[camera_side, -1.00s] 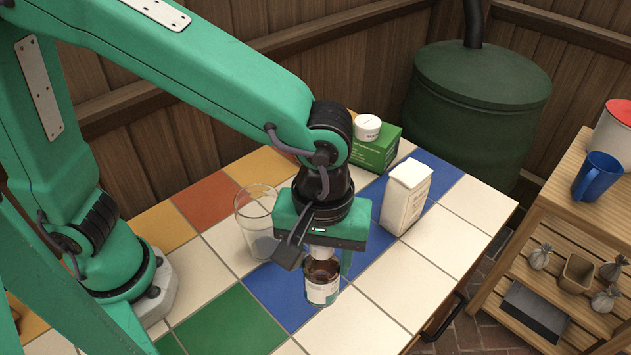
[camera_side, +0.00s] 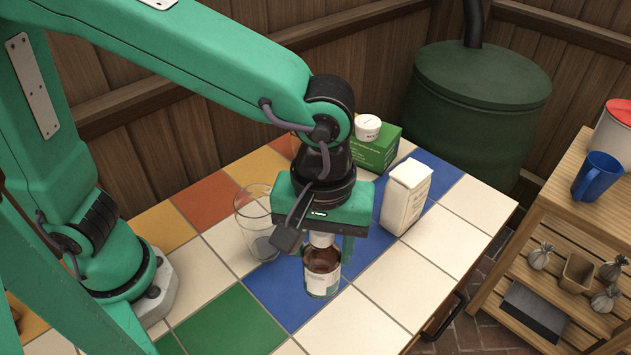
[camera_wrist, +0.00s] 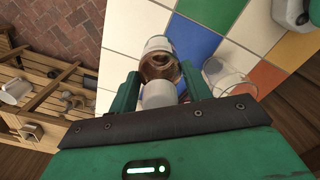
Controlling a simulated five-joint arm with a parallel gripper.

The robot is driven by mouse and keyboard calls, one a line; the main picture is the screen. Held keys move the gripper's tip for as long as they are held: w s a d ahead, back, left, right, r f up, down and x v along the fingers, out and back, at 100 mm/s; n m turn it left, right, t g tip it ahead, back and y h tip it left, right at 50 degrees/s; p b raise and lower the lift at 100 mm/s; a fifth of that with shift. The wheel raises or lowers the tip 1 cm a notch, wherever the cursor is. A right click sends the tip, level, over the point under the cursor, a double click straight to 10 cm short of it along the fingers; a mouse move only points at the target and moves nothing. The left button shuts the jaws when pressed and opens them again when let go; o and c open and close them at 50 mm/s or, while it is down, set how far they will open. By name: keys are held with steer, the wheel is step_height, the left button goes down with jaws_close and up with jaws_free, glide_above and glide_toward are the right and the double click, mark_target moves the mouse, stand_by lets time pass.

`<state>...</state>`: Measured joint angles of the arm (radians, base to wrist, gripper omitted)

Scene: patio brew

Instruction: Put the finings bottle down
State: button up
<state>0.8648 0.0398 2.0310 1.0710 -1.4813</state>
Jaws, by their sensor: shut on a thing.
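The finings bottle (camera_side: 322,272) is brown glass with a pale label and a white cap. My gripper (camera_side: 322,243) points down and is shut on its top end. The bottle hangs upright over the blue and white tiles of the table; I cannot tell whether its base touches them. In the wrist view the bottle (camera_wrist: 160,62) shows between the two green fingers of my gripper (camera_wrist: 158,92), its white cap nearest the camera.
A clear glass (camera_side: 256,225) stands close left of the bottle. A white carton (camera_side: 406,197) stands to the right, with a green box (camera_side: 379,150) and a white-lidded container (camera_side: 367,127) behind. White tiles in front right are clear. A wooden shelf (camera_side: 560,215) holds a blue mug (camera_side: 597,177).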

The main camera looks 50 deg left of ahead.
step_height(320, 180, up, 10)
steer(key=shift+f, duration=0.1)
steer(key=w+a+n, duration=0.3)
steer(key=w+a, duration=0.1)
steer(key=a, duration=0.5)
steer(key=w+a+n, duration=0.3)
steer(key=a, duration=0.6)
steer(key=s+a+n, duration=0.3)
steer(key=a+n, duration=0.2)
steer(key=a, duration=1.1)
step_height(320, 180, down, 21)
steer(key=o, duration=1.1)
steer(key=shift+f, duration=0.1)
steer(key=shift+o, duration=0.2)
